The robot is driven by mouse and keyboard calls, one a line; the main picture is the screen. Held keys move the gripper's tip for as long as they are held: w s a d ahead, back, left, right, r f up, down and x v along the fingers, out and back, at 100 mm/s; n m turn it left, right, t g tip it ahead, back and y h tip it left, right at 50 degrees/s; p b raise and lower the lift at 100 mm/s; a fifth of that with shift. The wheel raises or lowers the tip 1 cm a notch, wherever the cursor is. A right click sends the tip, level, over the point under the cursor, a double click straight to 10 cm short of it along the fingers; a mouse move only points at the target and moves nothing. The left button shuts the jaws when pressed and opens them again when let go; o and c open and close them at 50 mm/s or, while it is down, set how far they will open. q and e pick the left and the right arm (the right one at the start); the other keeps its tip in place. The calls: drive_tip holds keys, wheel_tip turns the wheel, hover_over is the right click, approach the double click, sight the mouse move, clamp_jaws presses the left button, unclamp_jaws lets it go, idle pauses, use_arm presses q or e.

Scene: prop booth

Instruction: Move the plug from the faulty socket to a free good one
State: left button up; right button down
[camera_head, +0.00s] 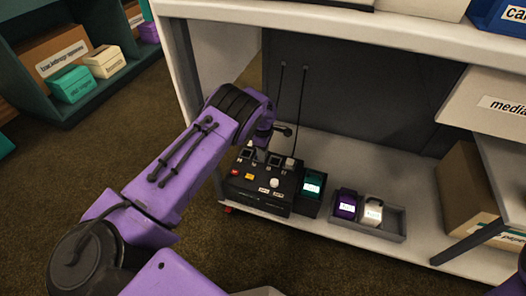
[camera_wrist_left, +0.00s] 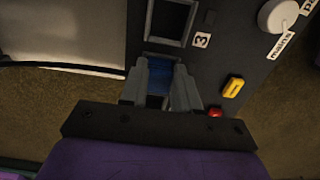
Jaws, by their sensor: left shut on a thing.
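A black panel box (camera_head: 262,201) stands on the low shelf, with square sockets on its top and two thin dark cables (camera_head: 302,100) running up from it. In the left wrist view, my left gripper (camera_wrist_left: 160,85) is over the panel, shut on a blue plug (camera_wrist_left: 158,76). A square socket frame marked 3 (camera_wrist_left: 170,20) lies just ahead of the fingers and looks empty. Another frame edge shows right at the fingertips; whether the plug is seated there is hidden. In the head view, my arm hides much of the gripper. A white plug (camera_head: 290,163) stands at the panel's right.
The panel carries a red button (camera_head: 235,172), a yellow button (camera_head: 250,177) and a white knob (camera_head: 274,183). Right of it stand a teal-topped device (camera_head: 312,184) and a grey tray (camera_head: 392,222) with purple and white items. A brown box (camera_head: 463,185) is farther right.

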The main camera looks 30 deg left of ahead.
use_arm(q)
drive_tip(key=o, duration=1.1)
drive_tip(key=shift+r, duration=0.1)
wheel_tip(320, 180, up, 10)
drive_tip(key=p, duration=0.4)
drive_tip(key=shift+r, duration=0.2)
drive_tip(key=shift+d, duration=0.1)
